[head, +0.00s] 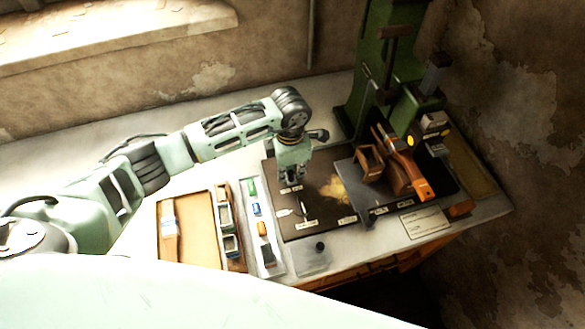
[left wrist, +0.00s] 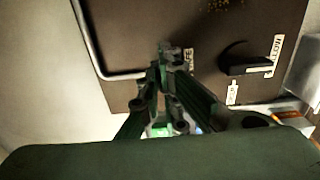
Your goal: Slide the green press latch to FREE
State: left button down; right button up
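My left gripper (head: 292,184) points down over the left part of the dark press baseplate (head: 318,178). In the left wrist view its two fingers (left wrist: 166,55) come together at the tips, close to a white label (left wrist: 189,59) that is partly covered and seems to end in "EE". I see nothing clearly held between the tips. I cannot make out the green press latch; the fingers may hide it. The green press frame (head: 366,75) stands at the back right. My right gripper is not in view.
A black knob (left wrist: 245,60) with white labels sits right of the fingers. A bent silver bar (left wrist: 92,50) runs at the left. A tray (head: 268,258) of small coloured parts and a tan board (head: 195,240) lie left of the plate. An orange-brown lever assembly (head: 405,172) stands right.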

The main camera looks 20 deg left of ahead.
pick_arm(q)
jog(key=shift+s+a+f, duration=0.1)
jog(key=shift+s+a, duration=0.15)
jog(key=shift+s, duration=0.3)
jog(key=shift+s+a+f, duration=0.1)
jog(key=shift+s+a, duration=0.15)
jog(key=shift+s, duration=0.25)
jog(key=c, duration=1.7)
grip_release()
jog(key=shift+s+r, duration=0.1)
jog(key=shift+r, duration=0.1)
jog(key=shift+c, duration=0.2)
jog(key=o, duration=0.7)
jog(key=shift+w+a, duration=0.15)
jog(key=shift+w, duration=0.1)
jog(key=shift+r, duration=0.1)
jog(key=shift+r+p, duration=0.5)
jog(key=shift+p, duration=0.15)
notch_tip(320, 180, up, 7)
jog(key=p, duration=0.4)
